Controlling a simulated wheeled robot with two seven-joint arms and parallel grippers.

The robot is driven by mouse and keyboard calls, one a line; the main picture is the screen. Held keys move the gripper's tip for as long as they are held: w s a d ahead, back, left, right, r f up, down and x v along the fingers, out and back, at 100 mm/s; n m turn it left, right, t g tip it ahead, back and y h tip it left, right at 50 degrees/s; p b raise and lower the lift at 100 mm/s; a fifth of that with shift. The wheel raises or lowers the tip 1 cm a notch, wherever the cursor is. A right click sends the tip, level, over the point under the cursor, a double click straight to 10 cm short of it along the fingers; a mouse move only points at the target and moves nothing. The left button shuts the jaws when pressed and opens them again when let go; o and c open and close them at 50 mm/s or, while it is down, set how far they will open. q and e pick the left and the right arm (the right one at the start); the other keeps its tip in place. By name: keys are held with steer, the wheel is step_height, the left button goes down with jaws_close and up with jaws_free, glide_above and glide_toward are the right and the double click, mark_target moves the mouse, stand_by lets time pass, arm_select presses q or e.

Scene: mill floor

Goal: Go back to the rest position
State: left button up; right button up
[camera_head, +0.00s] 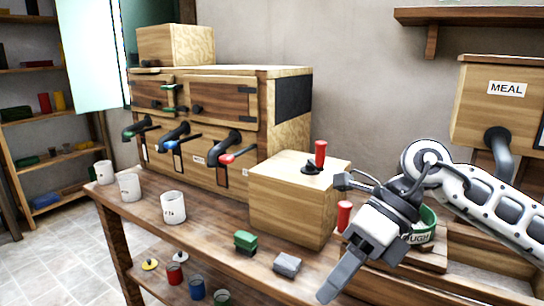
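My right gripper (333,238) comes in from the right on a white arm, above the right part of the wooden bench (135,213). Its two grey fingers are spread wide apart, one beside the wooden block and one lower near the bench's front. A red cylinder (344,215) shows between the fingers in the picture, and I see no finger closed on it. My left gripper is not in view.
A wooden box (290,205) with a red-handled lever (320,153) stands close left of the gripper. A green-rimmed container (425,230) is partly hidden behind it. White cups (173,207), a green block (245,242) and a grey block (287,264) stand on the bench.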

steer(key=s+a+r+m+g+y, duration=0.25)
steer(key=s+a+y, duration=0.25)
steer(key=a+y, duration=0.5)
steer(key=w+d+f+m+t+h, duration=0.25)
steer(key=w+f+m+t, duration=0.2)
steer(key=m+t, duration=0.9)
steer(key=w+d+f+m+t+h, duration=0.25)
steer(key=d+f+m+t, duration=0.2)
steer(key=m+t, duration=0.9)
steer(key=s+d+f+m+g+h, duration=0.2)
steer(key=s+f+m+g+h, duration=0.1)
steer(key=f+m, duration=0.2)
steer(key=s+d+f+m+g+h, duration=0.3)
steer(key=s+f+m+g, duration=0.1)
steer(key=f, duration=0.6)
steer(key=s+d+f+m+g+h, duration=0.3)
steer(key=s+f+m, duration=0.1)
steer(key=f, duration=0.3)
steer(key=shift+s+f+m, duration=0.25)
steer(key=shift+m, duration=0.6)
